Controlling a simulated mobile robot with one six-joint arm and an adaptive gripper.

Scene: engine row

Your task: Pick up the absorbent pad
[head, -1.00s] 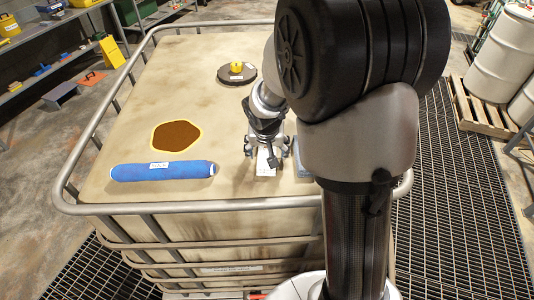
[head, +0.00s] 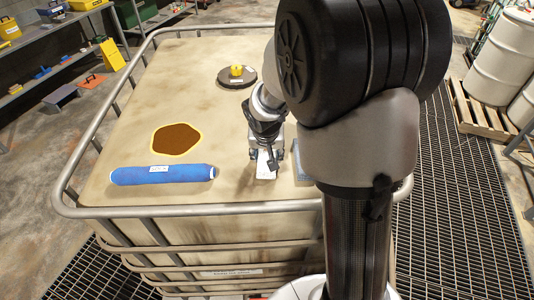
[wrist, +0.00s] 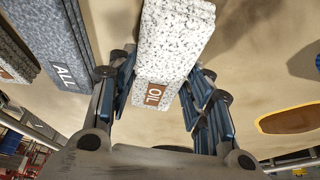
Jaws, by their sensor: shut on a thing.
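The absorbent pad is a white, grey-flecked block (wrist: 175,40) with a brown label reading OIL, between my fingers in the wrist view. In the head view the white pad (head: 265,172) shows under my gripper (head: 267,155), on the near part of the pale tank top. My gripper is shut on this pad, with one finger at each side. I cannot tell whether the pad is clear of the surface. A second pad (wrist: 62,40), grey and marked ALL, lies beside it; in the head view it is partly hidden by my arm.
A blue roll (head: 162,175) lies left of my gripper near the front rail. A brown patch with a yellow edge (head: 177,139) is behind it. A dark round lid with a yellow cap (head: 237,72) sits farther back. A grey tube rail (head: 175,211) surrounds the top.

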